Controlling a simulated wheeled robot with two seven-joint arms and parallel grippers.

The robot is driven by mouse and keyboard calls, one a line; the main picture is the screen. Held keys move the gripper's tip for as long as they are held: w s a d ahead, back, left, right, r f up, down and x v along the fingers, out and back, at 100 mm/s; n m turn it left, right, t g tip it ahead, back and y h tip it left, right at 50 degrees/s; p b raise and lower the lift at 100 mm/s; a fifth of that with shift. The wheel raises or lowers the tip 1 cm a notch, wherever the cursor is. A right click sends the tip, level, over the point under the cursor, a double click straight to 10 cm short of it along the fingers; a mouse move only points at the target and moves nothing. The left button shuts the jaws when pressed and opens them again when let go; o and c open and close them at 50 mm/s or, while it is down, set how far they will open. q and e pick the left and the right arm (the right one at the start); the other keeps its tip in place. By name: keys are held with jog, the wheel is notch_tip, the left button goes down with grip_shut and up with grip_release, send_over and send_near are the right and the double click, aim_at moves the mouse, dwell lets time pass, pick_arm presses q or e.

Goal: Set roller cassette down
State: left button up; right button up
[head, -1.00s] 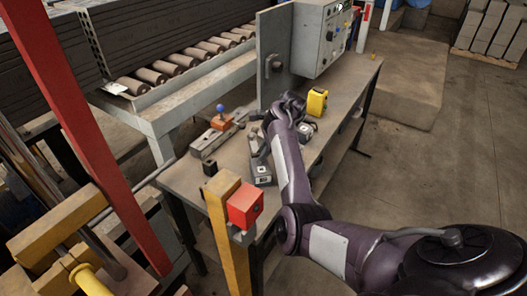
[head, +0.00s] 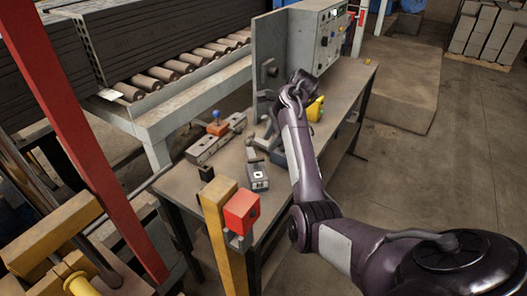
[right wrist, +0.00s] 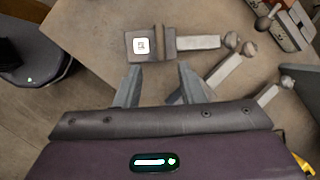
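A dark block with a white square label (head: 258,176) and a metal bar lies on the workbench (head: 205,183); I take it to be the roller cassette, but no rollers can be made out. In the right wrist view the labelled block (right wrist: 142,45) lies flat just beyond the fingertips, its bar pointing right. My right gripper (right wrist: 158,82) is open, with bare bench between its fingers, and appears apart from the block. In the head view my right gripper (head: 273,141) is partly hidden by its arm. My left gripper is not in view.
A grey fixture with an orange part and blue knob (head: 216,128) sits left of the block. A yellow item (head: 316,110) is beyond my right arm. An upright plate (head: 268,55) and control box (head: 318,35) stand behind. A red box on a post (head: 241,212) is at the front.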

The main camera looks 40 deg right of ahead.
jog(key=shift+p+v, duration=1.15)
jog(key=shift+v, duration=0.8)
